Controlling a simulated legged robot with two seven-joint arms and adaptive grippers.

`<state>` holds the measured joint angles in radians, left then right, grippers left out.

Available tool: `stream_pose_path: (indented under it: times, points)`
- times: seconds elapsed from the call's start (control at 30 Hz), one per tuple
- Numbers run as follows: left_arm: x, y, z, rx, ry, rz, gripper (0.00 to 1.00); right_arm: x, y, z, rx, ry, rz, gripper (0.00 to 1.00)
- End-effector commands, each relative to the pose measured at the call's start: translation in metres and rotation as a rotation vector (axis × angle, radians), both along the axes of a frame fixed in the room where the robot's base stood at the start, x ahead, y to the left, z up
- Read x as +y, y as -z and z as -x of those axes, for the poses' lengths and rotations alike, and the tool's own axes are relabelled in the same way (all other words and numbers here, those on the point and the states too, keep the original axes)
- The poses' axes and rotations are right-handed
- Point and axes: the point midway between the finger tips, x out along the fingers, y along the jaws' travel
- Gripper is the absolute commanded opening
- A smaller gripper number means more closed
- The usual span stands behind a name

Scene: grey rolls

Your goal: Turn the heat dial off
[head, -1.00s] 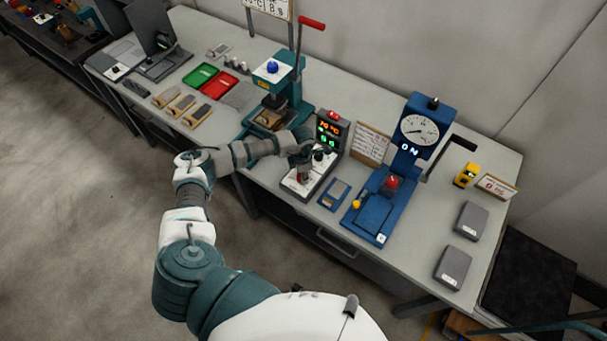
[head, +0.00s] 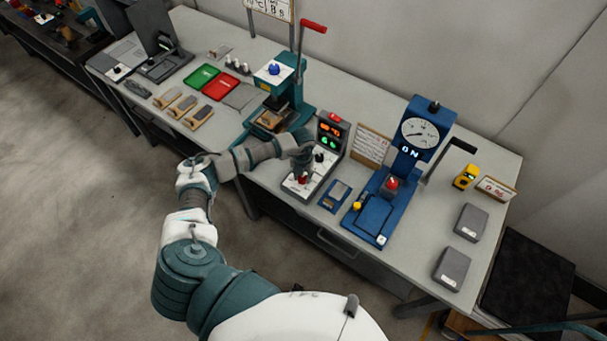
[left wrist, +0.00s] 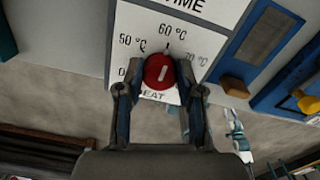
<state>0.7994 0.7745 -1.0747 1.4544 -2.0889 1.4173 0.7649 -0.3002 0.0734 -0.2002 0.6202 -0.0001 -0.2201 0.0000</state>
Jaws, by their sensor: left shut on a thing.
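The heat dial (left wrist: 158,72) is a round red knob with a white line, on a white panel marked with temperatures and "HEAT". Its line points up, near the 60 °C mark. In the head view the red dial (head: 303,179) sits at the front of the control box (head: 293,190). My left gripper (left wrist: 160,84) has one finger on each side of the dial and is shut on it. In the head view my left gripper (head: 301,162) reaches down over the box and hides part of its panel. My right gripper is not in view.
A black knob (head: 320,157) and a lit display (head: 329,134) are behind the dial. A teal press (head: 288,90) stands to the left and a blue press with a gauge (head: 420,131) to the right. A small blue item (head: 336,195) lies close beside the box.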

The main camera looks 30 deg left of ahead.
Motion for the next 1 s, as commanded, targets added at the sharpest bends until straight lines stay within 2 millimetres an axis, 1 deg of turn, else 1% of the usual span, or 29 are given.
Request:
stream_pose_path:
  times: [0.03, 0.5, 1.0]
  points:
    - [0.000, 0.004, 0.006, 0.019, -0.041, -0.004, 0.02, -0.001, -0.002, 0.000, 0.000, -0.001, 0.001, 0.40]
    - [-0.001, 0.005, 0.007, 0.021, -0.485, -0.007, 0.02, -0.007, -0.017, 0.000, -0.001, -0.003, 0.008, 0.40]
    - [-0.003, 0.004, 0.006, 0.020, -0.959, -0.007, 0.02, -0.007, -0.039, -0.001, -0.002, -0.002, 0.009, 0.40]
